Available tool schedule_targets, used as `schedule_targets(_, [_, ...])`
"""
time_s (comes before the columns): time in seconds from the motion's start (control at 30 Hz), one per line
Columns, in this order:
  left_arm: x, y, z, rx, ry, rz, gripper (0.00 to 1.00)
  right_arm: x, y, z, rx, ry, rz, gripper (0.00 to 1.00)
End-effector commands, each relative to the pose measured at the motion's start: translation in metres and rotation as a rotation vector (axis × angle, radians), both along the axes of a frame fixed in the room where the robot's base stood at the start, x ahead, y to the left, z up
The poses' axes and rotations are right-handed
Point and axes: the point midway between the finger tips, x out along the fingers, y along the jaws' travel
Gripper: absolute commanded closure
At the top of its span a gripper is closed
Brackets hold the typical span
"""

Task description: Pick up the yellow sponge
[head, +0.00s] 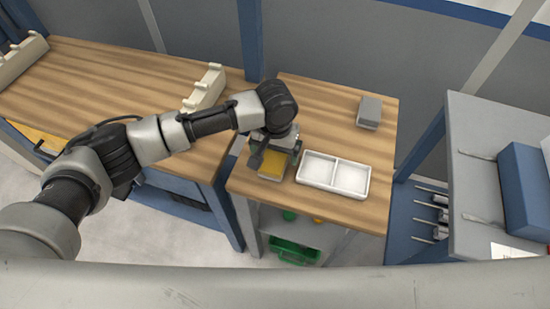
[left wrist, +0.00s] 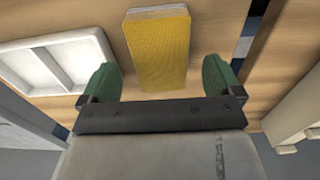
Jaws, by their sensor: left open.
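The yellow sponge (head: 273,164) lies on the wooden table, just left of the white two-compartment tray. In the left wrist view the sponge (left wrist: 158,50) shows its yellow face and a paler end, ahead of my fingers. My left gripper (head: 274,155) is over the sponge in the head view and hides part of it. My right gripper is not in view.
The white tray (head: 334,174) stands close to the right of the sponge. A grey block (head: 369,112) lies at the back right of the table. A cream rack (head: 205,88) stands on the neighbouring table. Free wood lies behind the tray.

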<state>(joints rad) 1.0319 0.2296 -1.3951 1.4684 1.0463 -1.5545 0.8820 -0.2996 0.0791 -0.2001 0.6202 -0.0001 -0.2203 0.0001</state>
Motion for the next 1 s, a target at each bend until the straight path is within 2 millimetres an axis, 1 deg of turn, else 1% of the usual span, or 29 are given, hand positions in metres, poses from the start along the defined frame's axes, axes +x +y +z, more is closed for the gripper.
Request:
schedule_targets(0.1, [-0.002,0.002,-0.019,0.004,0.002,0.0,0.06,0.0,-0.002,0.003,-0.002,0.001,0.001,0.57])
schedule_targets(0.2, [-0.001,0.002,-0.03,0.003,0.001,0.0,0.06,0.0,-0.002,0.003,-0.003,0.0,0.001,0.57])
schedule_targets(0.3, [-0.001,0.001,-0.034,0.001,0.0,-0.001,0.06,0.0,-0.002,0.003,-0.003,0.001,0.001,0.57])
schedule_targets(0.5, [-0.001,0.001,-0.035,0.001,0.0,-0.001,0.06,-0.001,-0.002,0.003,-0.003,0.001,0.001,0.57])
schedule_targets(0.83, [-0.001,0.001,-0.034,0.001,0.0,-0.001,0.57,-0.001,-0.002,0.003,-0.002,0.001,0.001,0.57])
schedule_targets(0.87, [-0.001,0.001,-0.034,0.001,0.0,-0.001,0.59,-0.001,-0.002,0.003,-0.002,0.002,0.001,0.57])
schedule_targets(1.0, [-0.001,0.001,-0.034,0.0,0.0,-0.001,0.6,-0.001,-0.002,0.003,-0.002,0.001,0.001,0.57])
